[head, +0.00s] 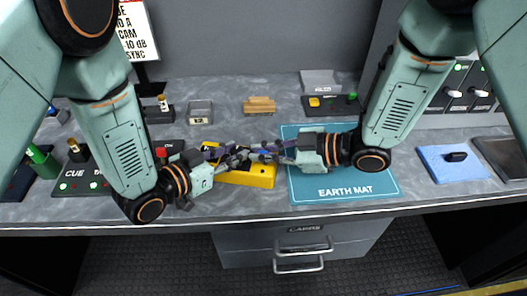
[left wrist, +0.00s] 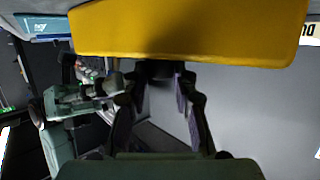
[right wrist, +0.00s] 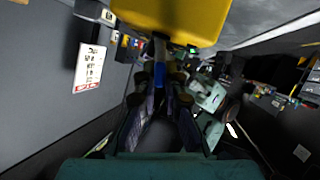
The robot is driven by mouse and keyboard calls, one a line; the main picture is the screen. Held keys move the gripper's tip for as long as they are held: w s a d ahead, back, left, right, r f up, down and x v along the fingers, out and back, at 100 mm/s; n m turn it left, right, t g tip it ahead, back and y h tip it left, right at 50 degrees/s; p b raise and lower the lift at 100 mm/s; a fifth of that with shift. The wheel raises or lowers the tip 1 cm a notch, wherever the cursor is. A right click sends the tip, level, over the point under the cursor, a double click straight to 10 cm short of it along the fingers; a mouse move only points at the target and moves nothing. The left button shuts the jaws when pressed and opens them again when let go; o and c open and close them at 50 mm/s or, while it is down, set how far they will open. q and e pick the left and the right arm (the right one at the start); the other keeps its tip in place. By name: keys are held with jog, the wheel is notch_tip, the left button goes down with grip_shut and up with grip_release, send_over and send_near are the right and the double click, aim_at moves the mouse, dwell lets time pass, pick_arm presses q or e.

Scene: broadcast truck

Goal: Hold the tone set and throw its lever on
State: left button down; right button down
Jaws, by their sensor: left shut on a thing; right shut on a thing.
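The yellow tone set (head: 255,177) is at the front middle of the bench, left of the earth mat. My left gripper (head: 228,160) is shut on it from the left; its yellow body (left wrist: 190,30) fills the top of the left wrist view. My right gripper (head: 268,152) reaches in from the right over the top of the set. In the right wrist view its fingers close around a narrow dark part, apparently the lever (right wrist: 160,52), beside the yellow body (right wrist: 175,18). The fingers hide most of the lever, so its position is unclear.
The teal earth mat (head: 345,185) lies under my right gripper. A green-lit cue panel (head: 85,180) is at the left. A wooden block (head: 259,105) and a grey box (head: 200,112) stand behind. A blue pad (head: 452,163) lies at the right. Drawers (head: 300,243) are below the bench edge.

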jog(key=m+g, duration=0.1)
jog(key=w+m+g, duration=0.1)
jog(key=shift+w+d+m, duration=0.2)
jog(key=shift+w+m, duration=0.05)
jog(key=shift+m, duration=0.15)
jog(key=shift+w+d+f+m+g+y, duration=0.1)
jog(key=shift+w+m+g+y, duration=0.35)
jog(key=shift+m+g, duration=0.45)
jog(key=c, duration=1.4)
grip_release()
jog(key=shift+w, duration=0.1)
jog(key=shift+d, duration=0.1)
jog(key=v, duration=1.2)
